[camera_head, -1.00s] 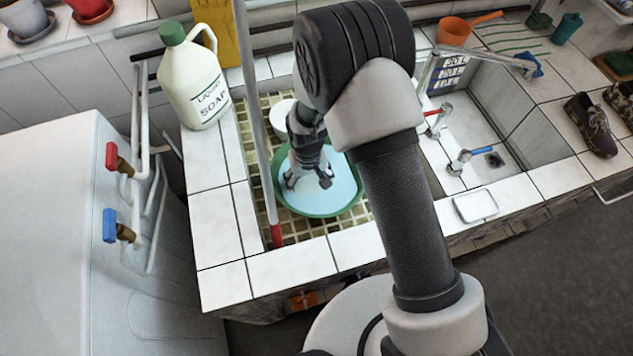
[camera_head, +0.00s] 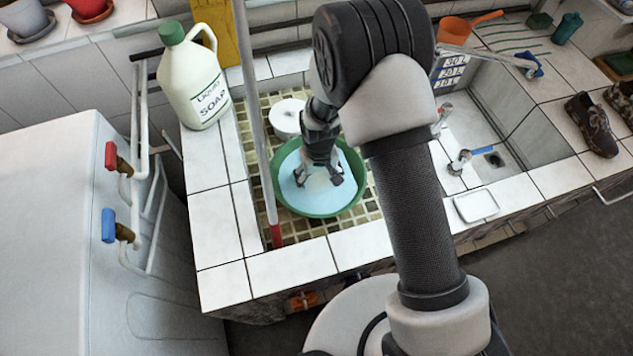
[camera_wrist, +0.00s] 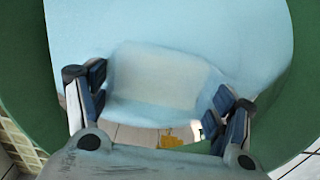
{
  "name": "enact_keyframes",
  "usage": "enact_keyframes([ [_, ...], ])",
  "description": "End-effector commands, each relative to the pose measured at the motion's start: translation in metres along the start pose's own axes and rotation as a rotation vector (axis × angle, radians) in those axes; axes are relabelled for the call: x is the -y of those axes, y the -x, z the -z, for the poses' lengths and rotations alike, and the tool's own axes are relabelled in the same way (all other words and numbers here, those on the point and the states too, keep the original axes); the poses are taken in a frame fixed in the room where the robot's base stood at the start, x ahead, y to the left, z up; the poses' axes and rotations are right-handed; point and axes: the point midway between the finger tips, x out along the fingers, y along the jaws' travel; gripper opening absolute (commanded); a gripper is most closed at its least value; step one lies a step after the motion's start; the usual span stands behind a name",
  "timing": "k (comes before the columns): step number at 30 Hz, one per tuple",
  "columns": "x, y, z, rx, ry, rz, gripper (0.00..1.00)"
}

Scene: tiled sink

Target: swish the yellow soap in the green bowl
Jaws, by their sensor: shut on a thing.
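The green bowl (camera_head: 318,213) stands in the mosaic-tiled basin and holds pale blue water (camera_head: 293,195). Its green wall (camera_wrist: 20,65) also surrounds the water in the wrist view. My gripper hides the soap in the head view.
A white roll-like object (camera_head: 286,118) sits behind the bowl. A liquid soap jug (camera_head: 194,80) stands on the left ledge. A pole (camera_head: 257,120) leans across the basin's left side. A second sink (camera_head: 478,125) with taps lies right.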

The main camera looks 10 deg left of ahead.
Motion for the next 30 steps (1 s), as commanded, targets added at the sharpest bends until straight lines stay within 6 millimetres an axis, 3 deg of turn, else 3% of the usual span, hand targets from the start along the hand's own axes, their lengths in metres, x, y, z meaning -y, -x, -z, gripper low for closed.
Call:
enact_keyframes([
  [6, 0.026, 0.000, 0.000, -0.001, 0.002, 0.000, 0.46],
  [16, 0.029, 0.000, 0.000, -0.001, -0.001, 0.000, 0.46],
  [20, 0.023, 0.000, 0.000, -0.001, -0.002, 0.000, 0.46],
  [30, -0.013, 0.000, 0.000, 0.000, -0.003, 0.000, 0.46],
])
